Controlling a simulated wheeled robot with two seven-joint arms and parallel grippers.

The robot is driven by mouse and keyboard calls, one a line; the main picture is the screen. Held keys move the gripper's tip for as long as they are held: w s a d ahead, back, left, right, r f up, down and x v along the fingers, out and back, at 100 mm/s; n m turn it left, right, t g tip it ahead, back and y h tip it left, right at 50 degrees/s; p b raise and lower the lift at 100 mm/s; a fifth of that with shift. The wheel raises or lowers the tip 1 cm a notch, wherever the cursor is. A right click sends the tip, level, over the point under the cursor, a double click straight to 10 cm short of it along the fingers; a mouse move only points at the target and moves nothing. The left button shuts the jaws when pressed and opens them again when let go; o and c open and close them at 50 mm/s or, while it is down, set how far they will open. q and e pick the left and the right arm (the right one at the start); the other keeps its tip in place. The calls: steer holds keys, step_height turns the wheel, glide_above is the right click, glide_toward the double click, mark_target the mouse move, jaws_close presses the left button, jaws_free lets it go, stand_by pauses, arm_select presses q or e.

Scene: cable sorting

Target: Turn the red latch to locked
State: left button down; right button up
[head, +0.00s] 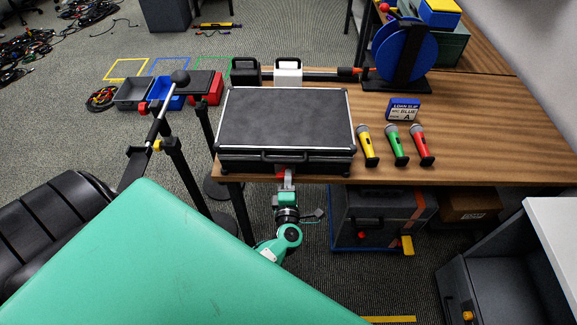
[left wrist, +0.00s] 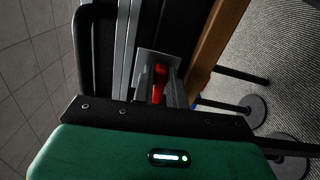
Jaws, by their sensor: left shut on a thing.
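A closed black case (head: 285,122) with silver edges and a front handle lies at the table's left end. The red latch (head: 280,173) is on the case's front face, partly hidden by my left gripper (head: 287,179). In the left wrist view, the red latch (left wrist: 159,80) stands out from a metal plate (left wrist: 158,62) on the case side. My left gripper is shut on the red latch, at the front of the case. Whether the latch is at its locked position I cannot tell. My right gripper is not in view.
A blue cable reel (head: 397,50) stands behind. A grey box (head: 383,215) is under the table edge.

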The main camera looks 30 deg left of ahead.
arm_select(q)
steer(key=shift+m+p, duration=0.3)
steer(key=shift+m, duration=0.2)
steer(key=shift+f, duration=0.1)
steer(key=c, duration=1.4)
jaws_free()
steer(key=b+v, duration=0.3)
steer(key=v, duration=1.1)
steer(key=shift+a, duration=0.15)
